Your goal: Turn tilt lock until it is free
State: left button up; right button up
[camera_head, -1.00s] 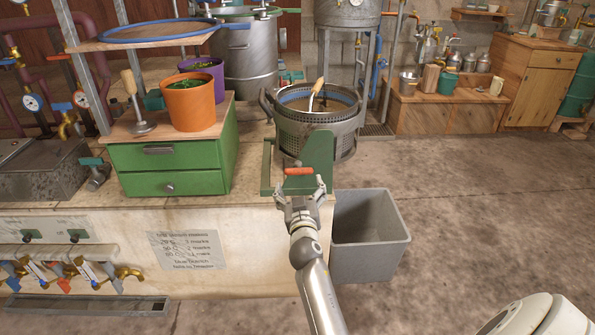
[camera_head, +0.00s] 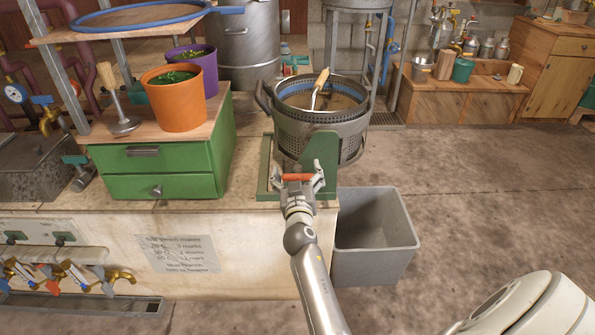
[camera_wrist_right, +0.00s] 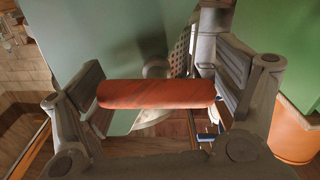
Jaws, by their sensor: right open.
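The tilt lock is a short red-orange bar handle (camera_head: 298,177) on the front of a green stand (camera_head: 322,153). The stand carries a round perforated metal basket (camera_head: 300,138). My right gripper (camera_head: 299,183) is open at the handle. In the right wrist view the red handle (camera_wrist_right: 156,93) lies crosswise between the two spread fingers of my right gripper (camera_wrist_right: 157,95). Its left end is close to the left finger and its right end close to the right finger; I cannot tell whether they touch. My left gripper is not in view.
A green drawer box (camera_head: 160,170) with an orange pot (camera_head: 173,97) and a purple pot (camera_head: 196,68) stands left of the stand. A grey bin (camera_head: 375,235) stands on the floor at the right of the counter. A wooden-handled tool (camera_head: 321,80) rests in the basket.

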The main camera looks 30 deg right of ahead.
jog(key=c, duration=0.7)
jog(key=shift+c, duration=0.2)
